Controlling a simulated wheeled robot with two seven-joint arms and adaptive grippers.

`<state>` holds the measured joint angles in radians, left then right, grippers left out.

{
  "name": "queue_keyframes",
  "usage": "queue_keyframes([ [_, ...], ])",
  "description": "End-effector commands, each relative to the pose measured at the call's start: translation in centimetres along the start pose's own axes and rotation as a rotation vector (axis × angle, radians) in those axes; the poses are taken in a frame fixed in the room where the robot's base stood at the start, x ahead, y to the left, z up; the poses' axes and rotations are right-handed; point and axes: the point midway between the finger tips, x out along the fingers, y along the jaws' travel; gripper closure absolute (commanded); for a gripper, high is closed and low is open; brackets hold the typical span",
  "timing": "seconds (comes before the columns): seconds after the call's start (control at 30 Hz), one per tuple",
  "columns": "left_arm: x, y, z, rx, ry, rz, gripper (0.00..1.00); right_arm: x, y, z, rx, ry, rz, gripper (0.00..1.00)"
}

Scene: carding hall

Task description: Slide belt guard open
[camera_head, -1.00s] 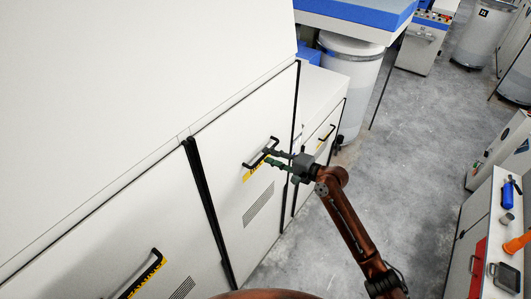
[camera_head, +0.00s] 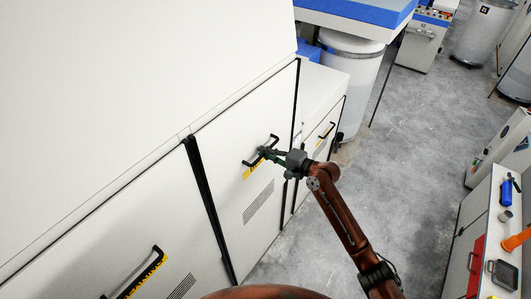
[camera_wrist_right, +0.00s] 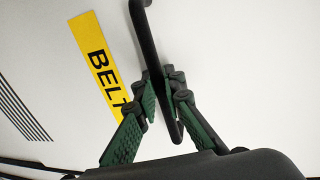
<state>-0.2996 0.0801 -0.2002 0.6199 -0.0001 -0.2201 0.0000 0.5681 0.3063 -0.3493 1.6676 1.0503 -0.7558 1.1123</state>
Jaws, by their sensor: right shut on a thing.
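The belt guard (camera_head: 228,125) is a white panel between two black vertical strips, at the middle of the head view. It looks flush with the machine front. Its black bar handle (camera_head: 273,140) stands out above a yellow label (camera_head: 250,173). In the right wrist view the handle (camera_wrist_right: 146,35) runs between the green-padded fingers, and the label (camera_wrist_right: 98,62) reads "BELT", its end hidden by a finger. My right gripper (camera_head: 264,152) is shut on the handle; its fingers (camera_wrist_right: 162,88) lie on both sides of the bar. My left gripper is not in view.
Another white panel with a black handle (camera_head: 157,252) is at lower left, and a smaller one (camera_head: 325,132) is to the right. A white drum (camera_head: 345,85) stands behind. A cart (camera_head: 490,215) with tools is at right. The grey floor between is clear.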

Motion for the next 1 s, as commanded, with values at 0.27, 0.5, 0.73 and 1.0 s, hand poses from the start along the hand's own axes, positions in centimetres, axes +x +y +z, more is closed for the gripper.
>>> queue_keyframes([
  [0.27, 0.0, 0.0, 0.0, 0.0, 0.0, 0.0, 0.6, 0.0, 0.0, 0.0, 0.0, 0.0, 0.001, 1.0],
  [0.5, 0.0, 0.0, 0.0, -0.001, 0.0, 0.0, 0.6, 0.0, 0.1, 0.0, 0.0, 0.0, 0.001, 1.0],
  [0.73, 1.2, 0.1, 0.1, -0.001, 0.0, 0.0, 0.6, 0.4, 2.2, 0.0, 0.002, 0.0, 0.004, 1.0],
  [1.0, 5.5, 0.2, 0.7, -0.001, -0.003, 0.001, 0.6, 1.9, 10.0, 0.1, 0.006, -0.002, 0.01, 1.0],
])
